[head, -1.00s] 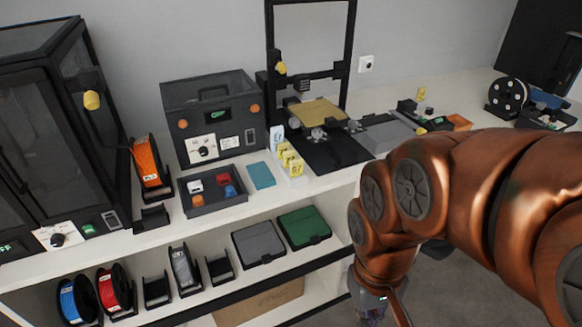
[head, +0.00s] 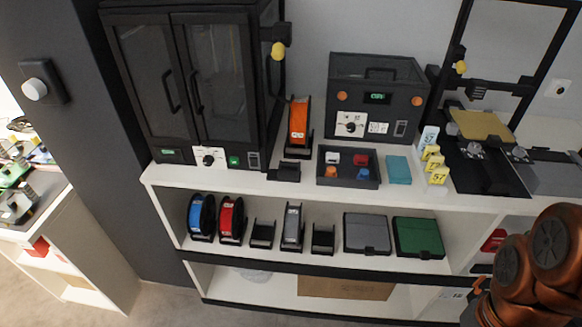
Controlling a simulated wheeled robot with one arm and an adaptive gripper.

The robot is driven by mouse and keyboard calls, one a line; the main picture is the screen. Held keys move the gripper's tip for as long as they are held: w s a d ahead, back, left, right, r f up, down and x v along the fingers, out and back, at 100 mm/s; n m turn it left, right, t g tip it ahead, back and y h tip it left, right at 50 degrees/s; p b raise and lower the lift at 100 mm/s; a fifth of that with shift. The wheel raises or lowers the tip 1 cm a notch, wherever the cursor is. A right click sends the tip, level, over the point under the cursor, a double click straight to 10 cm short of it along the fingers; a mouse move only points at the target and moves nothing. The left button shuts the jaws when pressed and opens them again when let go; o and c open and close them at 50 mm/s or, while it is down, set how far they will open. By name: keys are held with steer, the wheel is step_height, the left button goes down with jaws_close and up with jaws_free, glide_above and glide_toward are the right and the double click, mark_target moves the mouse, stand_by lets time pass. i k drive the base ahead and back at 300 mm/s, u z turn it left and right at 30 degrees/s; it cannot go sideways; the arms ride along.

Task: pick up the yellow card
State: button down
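Several small yellow cards stand in a row, one in front of another, on the white shelf top. The front yellow card (head: 438,176) reads "57"; the ones behind it (head: 431,153) are partly covered. A pale blue-white card (head: 428,138) stands at the back of the row. The cards appear to stand in a white holder (head: 428,190). My arm's copper links fill the lower right of the head view. Only a dark part of what looks like my gripper (head: 472,306) shows at the bottom edge, well below and right of the cards. Its fingers cannot be made out.
A teal block (head: 398,170) and a dark tray (head: 349,183) of small coloured pieces lie left of the cards. A dark box machine (head: 375,105) stands behind. A printer with a gold plate (head: 482,125) is close on the right. The lower shelf holds spools and a green case (head: 417,238).

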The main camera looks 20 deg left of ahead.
mark_target(438, 176)
steer(key=u, duration=1.8)
steer(key=i, duration=0.95)
steer(key=z, duration=1.35)
